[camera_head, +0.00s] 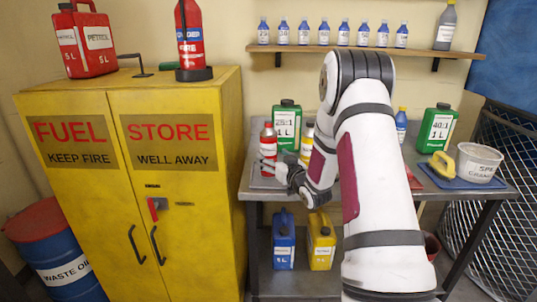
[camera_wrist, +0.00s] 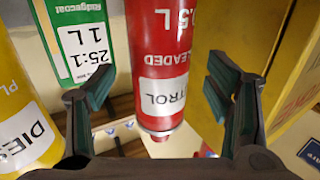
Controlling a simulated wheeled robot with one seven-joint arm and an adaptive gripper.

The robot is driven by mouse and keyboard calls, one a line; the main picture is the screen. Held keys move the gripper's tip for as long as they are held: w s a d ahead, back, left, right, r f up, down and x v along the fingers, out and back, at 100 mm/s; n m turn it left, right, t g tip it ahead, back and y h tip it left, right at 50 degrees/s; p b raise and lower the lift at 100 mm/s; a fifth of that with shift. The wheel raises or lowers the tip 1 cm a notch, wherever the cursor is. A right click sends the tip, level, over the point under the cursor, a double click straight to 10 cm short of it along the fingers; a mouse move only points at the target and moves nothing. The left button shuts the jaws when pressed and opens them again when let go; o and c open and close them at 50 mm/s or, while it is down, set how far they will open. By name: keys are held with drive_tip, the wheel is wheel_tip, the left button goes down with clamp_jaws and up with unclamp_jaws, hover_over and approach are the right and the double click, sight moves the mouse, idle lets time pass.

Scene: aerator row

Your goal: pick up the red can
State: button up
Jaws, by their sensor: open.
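The red can (camera_head: 268,143) stands upright near the left end of the metal bench, with a white label and a pale top. In the wrist view the red can (camera_wrist: 163,50) fills the middle, with "TROL" and "LEADED" legible. My gripper (camera_head: 272,166) is at the can's lower part in the head view. In the wrist view my gripper (camera_wrist: 158,88) is open, one finger on each side of the can, with visible gaps. I cannot tell how deep the can sits between the fingertips. My arm hides the middle of the bench.
A green can (camera_head: 287,122) stands behind the red can, and a yellow-bodied can (camera_head: 307,139) to its right. The yellow cabinet (camera_head: 228,160) rises close on the left. Another green can (camera_head: 437,127) and a white tub (camera_head: 480,163) stand at the bench's right.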

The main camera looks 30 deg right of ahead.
sight(272, 146)
drive_tip(key=shift+w+d+f, duration=0.1)
drive_tip(key=shift+w+d, duration=0.1)
drive_tip(key=shift+w, duration=1.6)
drive_tip(key=c, duration=1.3)
drive_tip(key=shift+c, duration=0.2)
drive_tip(key=shift+r, duration=0.2)
drive_tip(key=shift+r, duration=1.45)
drive_tip(key=shift+s+a+r, duration=0.1)
drive_tip(key=shift+s+r, duration=0.1)
drive_tip(key=s+a+r, duration=0.1)
drive_tip(key=s+a, duration=0.7)
drive_tip(key=s, duration=0.5)
drive_tip(key=shift+a+r, duration=0.15)
